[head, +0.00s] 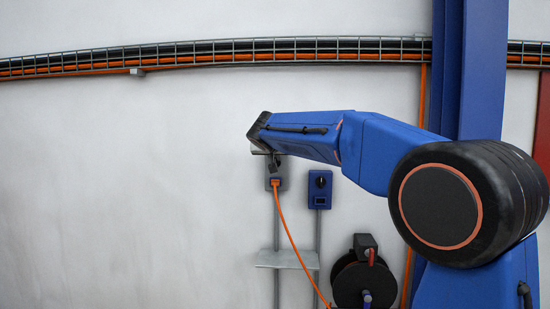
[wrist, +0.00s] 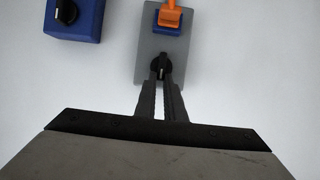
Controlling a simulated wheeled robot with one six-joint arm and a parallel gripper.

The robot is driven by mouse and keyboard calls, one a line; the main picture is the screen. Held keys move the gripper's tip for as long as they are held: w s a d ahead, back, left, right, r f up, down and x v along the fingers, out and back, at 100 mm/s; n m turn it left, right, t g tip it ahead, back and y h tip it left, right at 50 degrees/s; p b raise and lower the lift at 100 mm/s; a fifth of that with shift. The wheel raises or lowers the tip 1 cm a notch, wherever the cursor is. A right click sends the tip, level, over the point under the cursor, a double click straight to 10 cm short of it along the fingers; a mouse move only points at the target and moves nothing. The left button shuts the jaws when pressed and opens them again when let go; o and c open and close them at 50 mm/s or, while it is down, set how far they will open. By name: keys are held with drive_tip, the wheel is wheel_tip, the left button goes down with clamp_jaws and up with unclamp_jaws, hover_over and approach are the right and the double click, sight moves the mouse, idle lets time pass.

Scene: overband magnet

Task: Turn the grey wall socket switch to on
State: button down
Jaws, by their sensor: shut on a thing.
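The grey wall socket (wrist: 180,40) is fixed to the white wall, with a black rotary switch knob (wrist: 161,65) and an orange plug (wrist: 169,14) in its blue outlet. In the head view the grey socket (head: 284,183) is partly hidden behind my arm's end. My gripper (wrist: 161,78) has its two fingers on either side of the black knob and is shut on it. In the head view my gripper (head: 273,163) is at the upper part of the socket. The knob's white mark appears to point along the fingers in the wrist view; I cannot read any label.
A blue socket (head: 320,190) with its own black knob is beside the grey one; it also shows in the wrist view (wrist: 75,24). An orange cable (head: 297,250) hangs from the plug past a small grey shelf (head: 287,260). A cable reel (head: 363,280) stands at the lower right.

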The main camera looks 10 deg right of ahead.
drive_tip(key=shift+a, duration=0.1)
drive_tip(key=shift+w+a+f+n+t+h, duration=0.15)
drive_tip(key=shift+a+f+n+h, duration=0.35)
drive_tip(key=shift+n+h, duration=1.25)
drive_tip(key=shift+w+a+f+n+t+h, duration=0.15)
drive_tip(key=shift+a+f+n+h, duration=0.45)
drive_tip(key=shift+n, duration=2.1)
drive_tip(key=shift+w+a+f+n+t+h, duration=0.15)
drive_tip(key=shift+a+f+n+h, duration=0.25)
drive_tip(key=shift+n+h, duration=1.4)
drive_tip(key=shift+d+f+n+y, duration=0.1)
drive_tip(key=shift+f+n+y, duration=0.05)
drive_tip(key=shift+n+y, duration=0.35)
drive_tip(key=c, duration=1.9)
unclamp_jaws()
drive_tip(key=shift+o, duration=0.3)
